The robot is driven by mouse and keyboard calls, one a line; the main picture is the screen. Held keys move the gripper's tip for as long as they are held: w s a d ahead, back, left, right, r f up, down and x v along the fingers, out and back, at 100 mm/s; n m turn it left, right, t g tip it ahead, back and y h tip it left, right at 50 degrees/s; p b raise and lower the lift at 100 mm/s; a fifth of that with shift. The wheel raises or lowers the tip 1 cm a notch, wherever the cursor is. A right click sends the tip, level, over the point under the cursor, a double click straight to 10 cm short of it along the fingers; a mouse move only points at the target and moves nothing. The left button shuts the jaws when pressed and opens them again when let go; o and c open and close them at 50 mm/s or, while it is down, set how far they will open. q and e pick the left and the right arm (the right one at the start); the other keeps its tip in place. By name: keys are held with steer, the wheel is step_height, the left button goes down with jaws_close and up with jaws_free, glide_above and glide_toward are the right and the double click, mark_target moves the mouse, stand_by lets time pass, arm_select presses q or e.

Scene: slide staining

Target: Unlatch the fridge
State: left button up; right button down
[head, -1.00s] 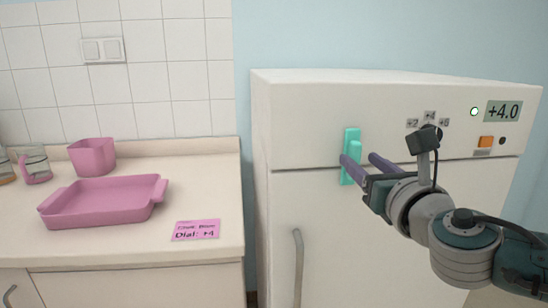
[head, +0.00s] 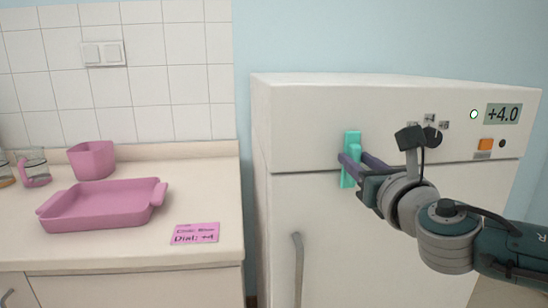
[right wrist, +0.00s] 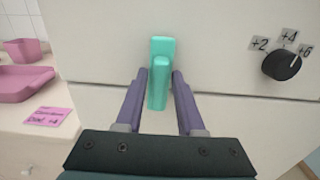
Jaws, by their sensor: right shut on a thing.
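The white fridge (head: 400,230) stands at the right in the head view. Its turquoise latch (head: 352,139) sits upright across the seam between the upper panel and the door. The latch also shows in the right wrist view (right wrist: 161,47), with a raised bar in front of its plate. My right gripper (head: 350,167) is at the latch, shut on it. In the right wrist view its two purple fingers (right wrist: 158,90) stand on either side of the raised bar. My left gripper is not in view.
A dial (right wrist: 281,65) and a display reading +4.0 (head: 503,114) are on the fridge's upper panel. A vertical door handle (head: 298,270) is below the latch. The counter at left holds a pink tray (head: 103,220), a pink container (head: 92,160) and a pink note (head: 195,234).

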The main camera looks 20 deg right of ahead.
stand_by(0.4)
steer(key=m+b, duration=0.1)
steer(key=m, duration=0.1)
steer(key=m+b, duration=0.1)
steer(key=m, duration=0.1)
steer(key=shift+d+f, duration=0.15)
steer(key=shift+d, duration=0.05)
steer(key=m+b, duration=0.1)
steer(key=m, duration=0.2)
steer(key=m+b, duration=0.1)
steer(key=m, duration=0.2)
steer(key=m+b, duration=0.1)
steer(key=m, duration=0.2)
steer(key=shift+s+d+f+m, duration=0.1)
steer(key=shift+d+f+m, duration=0.15)
steer(key=shift+m, duration=0.05)
steer(key=shift+f+m+b, duration=0.1)
steer(key=shift+m+b, duration=0.35)
steer(key=shift+m, duration=1.65)
steer(key=c, duration=0.8)
jaws_free()
steer(key=shift+o, duration=0.2)
steer(key=v, duration=1)
